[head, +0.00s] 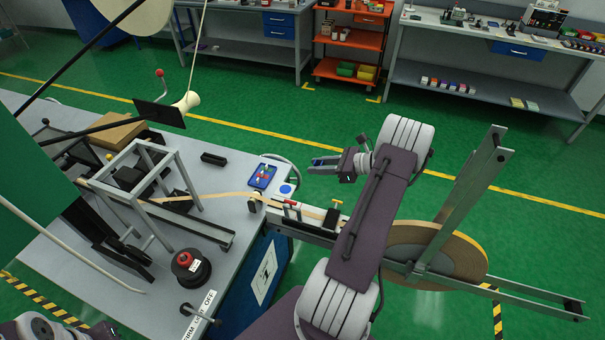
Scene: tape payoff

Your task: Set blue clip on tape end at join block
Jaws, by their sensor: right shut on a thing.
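My right gripper (327,165) is over the green floor, beyond the table's right end, with its fingers pointing left. The pale tape (233,195) runs from the metal frame across the table to the rail. A small block with a red piece (291,203) on the rail, likely the join block, sits below and left of the gripper, apart from it. The tape end cannot be made out. My left arm shows only at the bottom left corner; its gripper is out of view.
A blue tray (262,176) with small red and blue pieces lies near a blue round button (286,190). A large tape reel (440,252) is behind my right arm. A red button (185,259) stands at the table's front.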

